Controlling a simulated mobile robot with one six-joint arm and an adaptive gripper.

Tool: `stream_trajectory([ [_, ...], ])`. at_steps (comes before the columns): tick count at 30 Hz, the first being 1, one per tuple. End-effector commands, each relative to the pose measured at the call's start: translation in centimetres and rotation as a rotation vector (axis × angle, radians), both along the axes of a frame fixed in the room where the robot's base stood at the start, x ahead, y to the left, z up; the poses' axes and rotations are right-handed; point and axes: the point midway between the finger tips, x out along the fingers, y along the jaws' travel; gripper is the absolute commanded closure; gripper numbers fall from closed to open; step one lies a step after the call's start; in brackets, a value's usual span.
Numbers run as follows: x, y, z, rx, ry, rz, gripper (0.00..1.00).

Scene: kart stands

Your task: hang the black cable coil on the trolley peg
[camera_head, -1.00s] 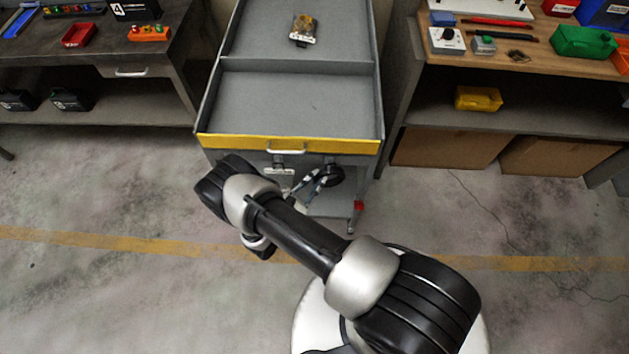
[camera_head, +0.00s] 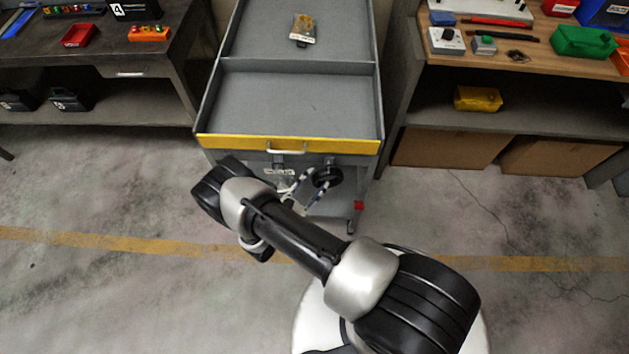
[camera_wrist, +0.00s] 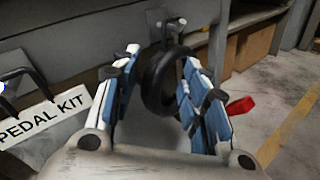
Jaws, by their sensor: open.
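The black cable coil (camera_wrist: 152,82) is a dark ring upright at the trolley's front, between my spread fingers in the wrist view. In the head view the coil (camera_head: 329,175) shows just below the yellow-edged front. The trolley peg (camera_wrist: 176,27) has a pale tip and sits on a plate right above the coil. The coil's top meets the peg's lower part and seems to hang there; the exact contact is hard to see. My gripper (camera_wrist: 160,62) is open, with blue-padded fingers on either side of the coil. In the head view my gripper (camera_head: 306,190) is partly hidden by my arm.
The grey trolley (camera_head: 215,112) has a drawer handle (camera_head: 287,151) above the coil. A red part (camera_wrist: 241,105) is low on the right. Open floor lies right of the trolley.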

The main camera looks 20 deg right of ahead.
Motion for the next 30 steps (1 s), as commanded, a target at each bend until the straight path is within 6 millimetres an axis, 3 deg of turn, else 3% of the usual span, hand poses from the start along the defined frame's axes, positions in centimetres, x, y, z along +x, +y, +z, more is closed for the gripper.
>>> stream_trajectory([
  [12,-5.1,6.6,0.6,0.001,-0.001,0.006,0.59],
  [18,-6.7,8.4,0.8,0.0,-0.002,0.003,0.59],
  [26,-6.9,8.8,1.3,0.01,-0.003,-0.016,0.59],
  [30,-5.7,8.9,4.5,0.071,-0.017,-0.113,0.59],
])
